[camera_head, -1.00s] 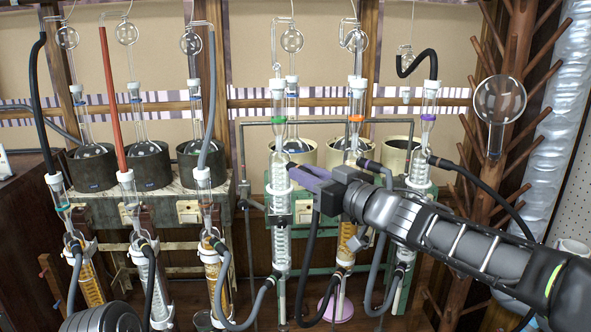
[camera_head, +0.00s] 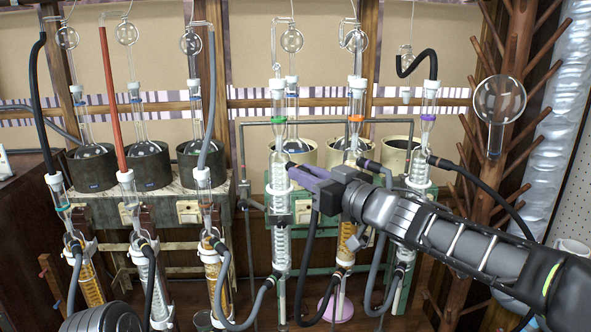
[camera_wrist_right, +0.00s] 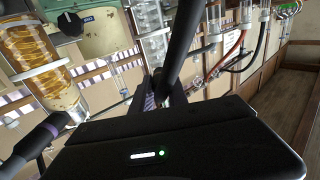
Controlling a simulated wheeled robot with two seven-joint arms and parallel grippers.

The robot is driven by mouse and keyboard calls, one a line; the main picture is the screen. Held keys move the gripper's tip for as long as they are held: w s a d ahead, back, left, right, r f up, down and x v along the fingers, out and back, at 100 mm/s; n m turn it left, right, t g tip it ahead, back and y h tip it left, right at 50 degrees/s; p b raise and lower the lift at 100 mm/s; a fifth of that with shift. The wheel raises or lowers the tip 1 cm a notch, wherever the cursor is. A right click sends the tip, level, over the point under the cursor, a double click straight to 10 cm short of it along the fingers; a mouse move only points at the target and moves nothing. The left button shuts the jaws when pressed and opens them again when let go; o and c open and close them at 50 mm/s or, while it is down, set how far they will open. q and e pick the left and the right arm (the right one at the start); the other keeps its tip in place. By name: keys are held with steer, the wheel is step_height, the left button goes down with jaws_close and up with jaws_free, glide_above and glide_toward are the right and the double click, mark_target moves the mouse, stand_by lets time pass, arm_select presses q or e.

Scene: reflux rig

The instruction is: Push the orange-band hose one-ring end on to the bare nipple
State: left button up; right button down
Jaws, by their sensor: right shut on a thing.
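My right gripper (camera_head: 302,178) comes in from the right and is shut on a dark hose (camera_head: 310,235). The hose hangs below the jaws, loops down and rises toward the foot of the orange-ringed condenser (camera_head: 346,235). In the right wrist view the dark hose (camera_wrist_right: 183,45) runs up from the jaws. The jaw tips are at the upper side of the green-ringed condenser (camera_head: 281,200). The jaws hide the held hose end and its ring marks. I cannot tell whether it touches a nipple. My left gripper is not in view.
A purple-ringed condenser (camera_head: 419,170) with dark hoses stands right of the gripper. Several condensers with hoses stand at left. Pots (camera_head: 395,152) with flasks line the back. A wooden peg rack (camera_head: 512,60) and a silver duct (camera_head: 560,110) stand at right.

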steer(key=shift+w+a, duration=0.4)
steer(key=shift+w+a, duration=0.2)
stand_by(0.6)
steer(key=c, duration=1.2)
jaws_free()
steer(key=v, duration=0.8)
steer(key=shift+b, duration=0.45)
steer(key=shift+w, duration=0.1)
